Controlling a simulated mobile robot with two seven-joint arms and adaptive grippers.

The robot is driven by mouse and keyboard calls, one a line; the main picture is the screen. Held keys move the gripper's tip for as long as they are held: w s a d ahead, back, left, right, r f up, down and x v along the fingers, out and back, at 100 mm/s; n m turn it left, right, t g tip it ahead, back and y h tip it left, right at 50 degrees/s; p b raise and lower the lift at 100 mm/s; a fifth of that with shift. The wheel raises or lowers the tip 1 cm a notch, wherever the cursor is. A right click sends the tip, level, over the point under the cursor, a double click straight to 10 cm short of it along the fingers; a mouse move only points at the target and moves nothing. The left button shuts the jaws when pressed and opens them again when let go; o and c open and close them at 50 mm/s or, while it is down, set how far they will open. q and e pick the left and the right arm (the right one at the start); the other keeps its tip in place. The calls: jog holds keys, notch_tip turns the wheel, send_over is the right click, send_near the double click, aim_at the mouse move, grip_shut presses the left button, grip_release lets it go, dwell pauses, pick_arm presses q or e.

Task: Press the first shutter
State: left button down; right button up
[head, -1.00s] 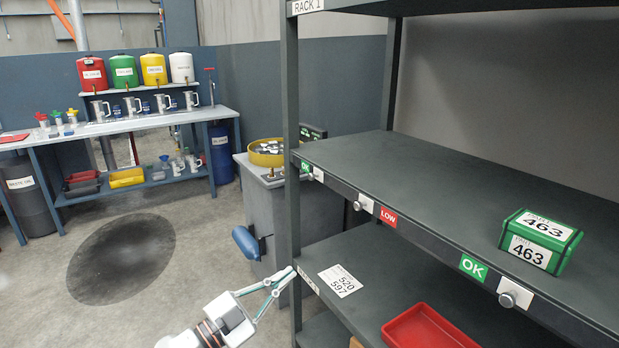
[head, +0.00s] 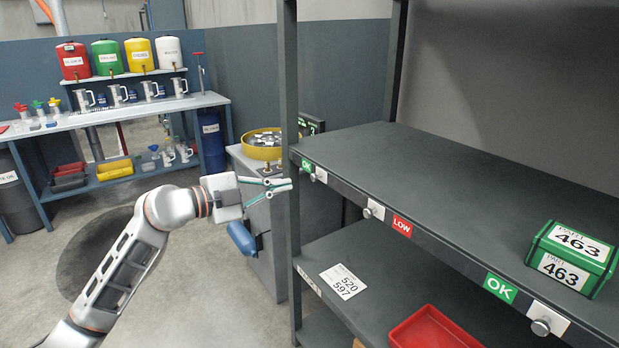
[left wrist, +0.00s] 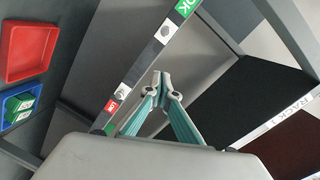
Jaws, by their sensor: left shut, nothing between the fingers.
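The shutters sit along the front edge of the upper shelf, as small round knobs on white plates with coloured windows. The first knob (head: 320,175) is near the left post, beside a green OK window (head: 307,167). The second knob (head: 374,209) is beside a red LOW window (head: 402,226). A third knob (head: 541,327) is beside another OK window (head: 500,287). My left gripper (head: 288,185) is shut and empty, just left of the first knob in the head view, and appears apart from it. In the left wrist view its fingertips (left wrist: 161,80) point toward the shelf edge.
The rack post (head: 290,120) stands close to my left gripper. A green PART 463 box (head: 572,258) sits on the upper shelf, and a red bin (head: 432,330) on the lower one. A grey cabinet with a yellow tray (head: 262,145) stands behind the gripper.

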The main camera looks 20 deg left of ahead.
pick_arm(q)
send_near(325, 175)
jog(key=x, duration=0.4)
jog(key=shift+s+d+r, duration=0.1)
jog(key=shift+s+d, duration=0.1)
jog(key=shift+d, duration=0.3)
jog(key=shift+w+a, duration=0.25)
jog(key=shift+w, duration=0.05)
jog(key=shift+w, duration=0.1)
